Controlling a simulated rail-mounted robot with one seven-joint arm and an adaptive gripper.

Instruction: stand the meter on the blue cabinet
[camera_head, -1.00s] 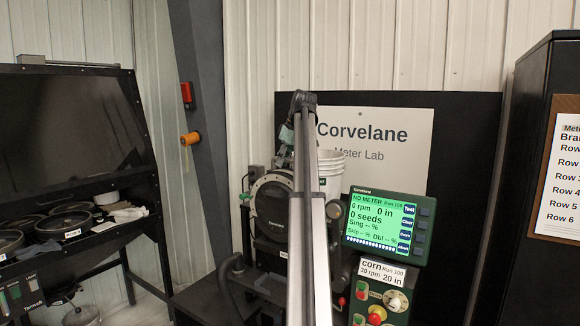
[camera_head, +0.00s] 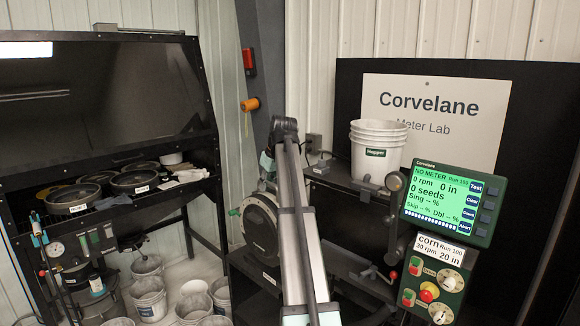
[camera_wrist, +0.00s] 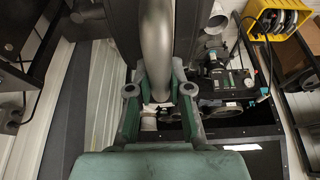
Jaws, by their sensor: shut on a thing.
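The meter (camera_head: 262,225) is a round black and grey housing. In the head view it hangs upright, left of the test stand, partly hidden by my arm. My gripper (camera_wrist: 159,85) has green fingers, which show in the wrist view on either side of a grey curved tube (camera_wrist: 157,40) that appears to be part of the meter. It is shut on the meter; the exact contact is hard to see. In the head view the gripper is mostly hidden behind my arm. I see no blue cabinet in either current view.
The stand holds a white bucket (camera_head: 378,150) and a green monitor (camera_head: 448,203) reading NO METER. At left is a black rack (camera_head: 105,215) with dark round pans (camera_head: 134,181). Several white buckets (camera_head: 150,300) stand beneath it. A yellow bin (camera_wrist: 258,24) shows in the wrist view.

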